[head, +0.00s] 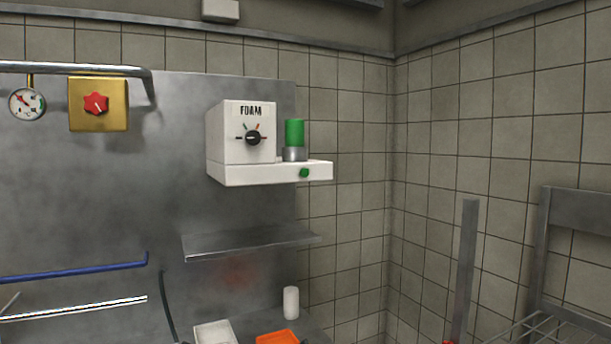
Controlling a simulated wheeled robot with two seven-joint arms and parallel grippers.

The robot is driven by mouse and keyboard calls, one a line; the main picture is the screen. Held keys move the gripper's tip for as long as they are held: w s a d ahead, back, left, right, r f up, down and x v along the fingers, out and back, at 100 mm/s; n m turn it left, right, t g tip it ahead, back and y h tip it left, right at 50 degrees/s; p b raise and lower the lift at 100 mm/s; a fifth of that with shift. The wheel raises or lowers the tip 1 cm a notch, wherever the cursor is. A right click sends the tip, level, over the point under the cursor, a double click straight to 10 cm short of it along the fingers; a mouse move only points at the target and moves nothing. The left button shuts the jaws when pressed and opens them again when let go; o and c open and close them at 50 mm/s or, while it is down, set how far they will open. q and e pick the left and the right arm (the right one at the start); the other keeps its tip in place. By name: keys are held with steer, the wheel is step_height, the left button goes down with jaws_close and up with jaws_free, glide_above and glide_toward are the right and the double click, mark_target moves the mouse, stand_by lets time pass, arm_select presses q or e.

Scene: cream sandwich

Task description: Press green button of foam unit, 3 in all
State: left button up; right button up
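The foam unit (230,174) is a white box on the metal wall panel, with the label FOAM and a black dial (254,138) on its front. Its low shelf part reaches to the right and carries a green cylinder (294,133) in a grey metal collar. A small green button (304,173) sits on the front face of that shelf part, below the cylinder. Nothing touches the button. Neither of my grippers is in the head view.
A metal shelf (250,242) juts out below the foam unit. Lower down are a white cylinder (291,303), a white container (215,333) and an orange item (277,338). A gauge (27,104) and a red knob (96,104) are at left. A metal rack (543,265) stands at right.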

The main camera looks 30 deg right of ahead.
jaws_close()
steer(key=shift+d, duration=0.1)
stand_by(1.4)
